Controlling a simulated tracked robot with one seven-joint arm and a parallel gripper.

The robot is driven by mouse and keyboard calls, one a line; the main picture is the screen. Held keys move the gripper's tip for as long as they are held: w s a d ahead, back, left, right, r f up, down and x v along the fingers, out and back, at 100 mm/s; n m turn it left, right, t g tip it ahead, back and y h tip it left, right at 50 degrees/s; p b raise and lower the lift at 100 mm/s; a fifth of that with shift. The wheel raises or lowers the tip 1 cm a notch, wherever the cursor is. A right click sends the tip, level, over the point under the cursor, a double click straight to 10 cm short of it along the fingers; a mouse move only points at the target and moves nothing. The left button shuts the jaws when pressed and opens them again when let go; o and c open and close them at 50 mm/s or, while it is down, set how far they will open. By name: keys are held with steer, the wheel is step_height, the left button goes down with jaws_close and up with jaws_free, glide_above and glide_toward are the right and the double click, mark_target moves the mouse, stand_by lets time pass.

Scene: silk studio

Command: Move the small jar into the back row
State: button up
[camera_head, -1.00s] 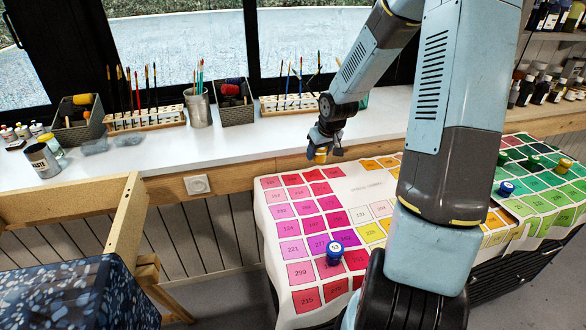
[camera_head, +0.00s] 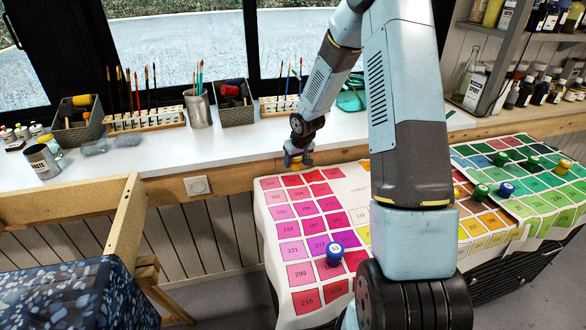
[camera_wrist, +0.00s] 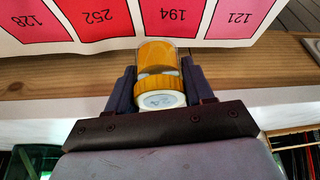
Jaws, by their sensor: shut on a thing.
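My gripper (camera_head: 298,160) is shut on a small jar (camera_wrist: 158,58) with yellow-orange contents and a ribbed yellow lid with a pale top. In the wrist view the jar sits between both fingers, lid toward the palm, over the wooden edge beside the red squares. In the head view my gripper hangs above the back left edge of the colour chart (camera_head: 350,186); the jar is mostly hidden there. A blue-lidded jar (camera_head: 334,252) stands on the chart's front left. Another blue-lidded jar (camera_head: 506,189) and several green-lidded jars (camera_head: 533,162) stand at the right.
A white counter (camera_head: 160,152) with a wooden front edge runs behind the chart. It carries a brush rack (camera_head: 146,119), a metal cup of brushes (camera_head: 198,107), baskets (camera_head: 232,100) and a tin (camera_head: 42,160). Bottles fill the shelf at back right. My arm hides the chart's middle.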

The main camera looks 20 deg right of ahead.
mark_target(294, 167)
steer(key=shift+w+a+f, duration=0.2)
steer(key=shift+w+f, duration=0.05)
steer(key=shift+f, duration=1.7)
steer(key=o, duration=1.1)
steer(key=shift+c, duration=0.2)
